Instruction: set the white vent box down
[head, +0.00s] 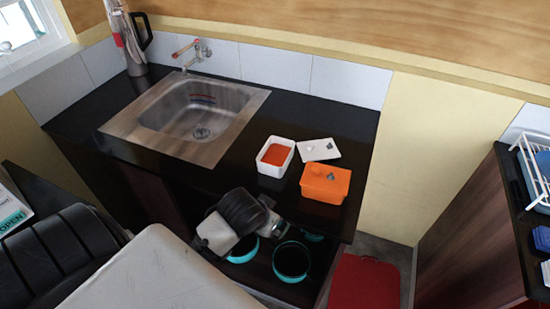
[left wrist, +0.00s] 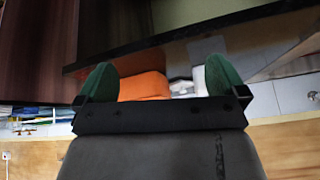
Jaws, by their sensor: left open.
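A white open box (head: 275,157) with an orange inside stands on the black counter, right of the sink. A white lid-like plate (head: 319,150) with small knobs lies behind and right of it; I cannot tell which of these is the vent box. An orange box (head: 325,184) with a lid stands just in front of the plate. My left gripper (head: 270,213) is at the counter's front edge, below and left of the orange box. In the left wrist view its green fingertips (left wrist: 160,78) are spread apart and nothing is held; the orange box (left wrist: 145,86) shows beyond them. My right gripper is not in view.
The metal sink (head: 205,113) and its tap (head: 190,50) take up the counter's middle. Teal-rimmed pots (head: 291,260) sit under the counter. A red bin (head: 365,283) stands on the floor to the right. A dish rack (head: 535,165) is at the far right.

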